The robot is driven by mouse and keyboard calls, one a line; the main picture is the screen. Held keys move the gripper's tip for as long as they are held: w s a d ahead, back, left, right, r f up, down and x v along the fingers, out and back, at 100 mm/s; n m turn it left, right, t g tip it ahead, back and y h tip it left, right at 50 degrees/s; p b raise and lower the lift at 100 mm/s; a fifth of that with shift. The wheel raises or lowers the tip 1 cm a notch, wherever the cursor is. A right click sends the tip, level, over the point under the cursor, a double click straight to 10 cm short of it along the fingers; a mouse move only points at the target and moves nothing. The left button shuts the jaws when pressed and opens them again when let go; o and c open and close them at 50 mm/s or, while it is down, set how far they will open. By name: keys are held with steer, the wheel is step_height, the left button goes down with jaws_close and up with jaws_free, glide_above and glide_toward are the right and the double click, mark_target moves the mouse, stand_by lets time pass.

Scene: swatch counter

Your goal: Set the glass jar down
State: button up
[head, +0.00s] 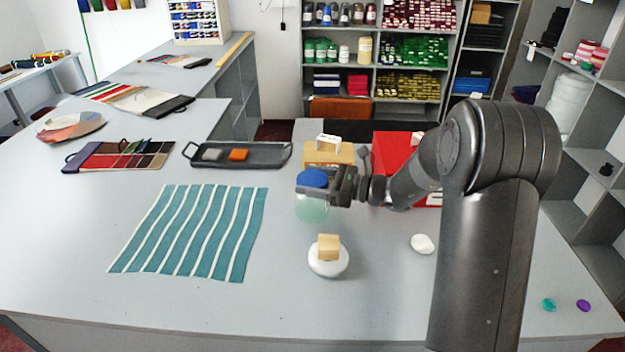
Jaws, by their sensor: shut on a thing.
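The glass jar (312,210) is pale green and see-through with a blue lid (313,178). It is upright in the middle of the head view. My gripper (322,186) reaches in from the right and is shut on the jar near its lid. The jar's base appears near the grey counter (290,310); I cannot tell whether it touches the surface. The gripper hides part of the jar's upper right side.
A teal striped cloth (190,232) lies left of the jar. A white round dish with a tan block (329,248) stands in front. A dark tray (235,155), a wooden box (327,154) and a red box (392,153) are behind. A white lump (422,243) lies right.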

steer(key=o, duration=1.6)
steer(key=shift+f, duration=0.1)
